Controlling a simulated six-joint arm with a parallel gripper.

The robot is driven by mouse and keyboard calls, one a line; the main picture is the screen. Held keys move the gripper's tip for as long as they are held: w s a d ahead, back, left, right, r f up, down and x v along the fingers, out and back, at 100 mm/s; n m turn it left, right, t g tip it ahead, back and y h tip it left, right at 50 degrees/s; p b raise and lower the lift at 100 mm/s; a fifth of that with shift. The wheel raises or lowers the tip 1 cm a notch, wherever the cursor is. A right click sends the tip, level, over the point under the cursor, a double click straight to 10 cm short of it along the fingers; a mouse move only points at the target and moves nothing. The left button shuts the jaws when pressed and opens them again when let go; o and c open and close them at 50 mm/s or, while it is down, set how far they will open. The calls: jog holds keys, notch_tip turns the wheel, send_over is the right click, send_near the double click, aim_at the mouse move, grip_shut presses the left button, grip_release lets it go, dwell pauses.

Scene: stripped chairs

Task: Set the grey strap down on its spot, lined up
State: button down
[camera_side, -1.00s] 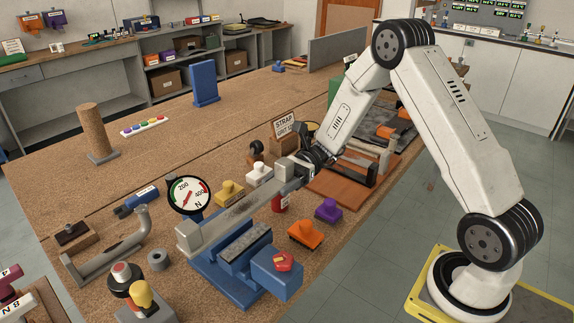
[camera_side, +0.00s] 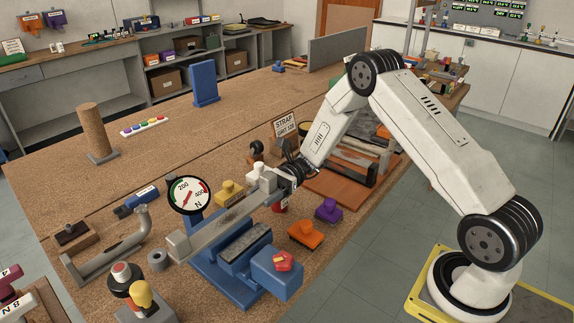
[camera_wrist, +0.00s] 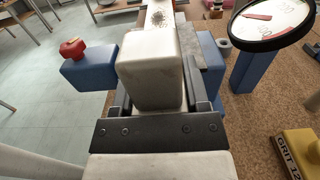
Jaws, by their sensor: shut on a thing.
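The grey strap (camera_side: 215,227) is a long flat bar with a worn dark patch along its top and a block at each end. My gripper (camera_side: 277,184) is shut on the pale block at the strap's right end. In the wrist view that block (camera_wrist: 150,62) sits between the two dark fingers (camera_wrist: 160,105), and the strap runs away beyond it. The strap hangs above the table, slanting down-left across the blue clamp fixture (camera_side: 215,278). The fixture has a dark grey pad (camera_side: 246,243) on top. I cannot tell how large the gap between strap and fixture is.
A round dial gauge (camera_side: 190,194) stands just behind the strap. A grey ring (camera_side: 158,260) and a bent pipe (camera_side: 105,259) lie left of its far end. Yellow (camera_side: 230,193), orange (camera_side: 306,234) and purple (camera_side: 328,210) blocks stand nearby.

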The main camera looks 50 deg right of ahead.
jog(key=shift+w+f, duration=0.25)
jog(key=shift+f, duration=1.35)
jog(key=shift+c, duration=0.4)
grip_release()
jog(key=shift+f, duration=0.1)
